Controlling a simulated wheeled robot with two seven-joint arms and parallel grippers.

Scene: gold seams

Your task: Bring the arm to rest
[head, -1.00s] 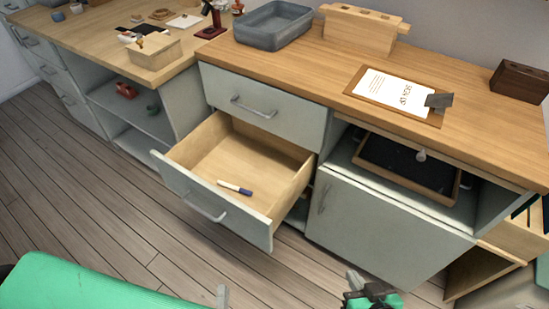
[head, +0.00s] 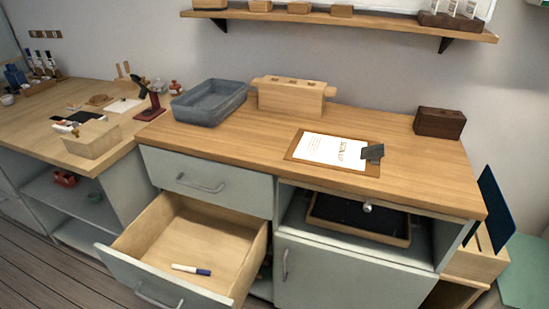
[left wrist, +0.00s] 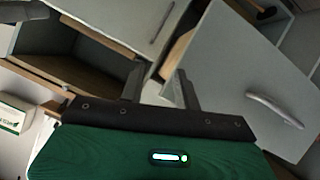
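My left gripper (left wrist: 155,88) shows in the left wrist view with its two dark fingers apart and nothing between them. Grey cabinet fronts and an open drawer lie beyond the fingers. Neither gripper is in the head view. In the head view the open drawer (head: 126,272) sticks out from the cabinet, with a white and blue marker (head: 190,269) lying on its floor.
The wooden counter (head: 240,150) carries a grey bin (head: 208,104), a slotted wooden block (head: 290,97), a clipboard (head: 333,150) and a dark brown box (head: 439,123). A wall shelf (head: 350,21) hangs above. The open drawer juts into the floor space.

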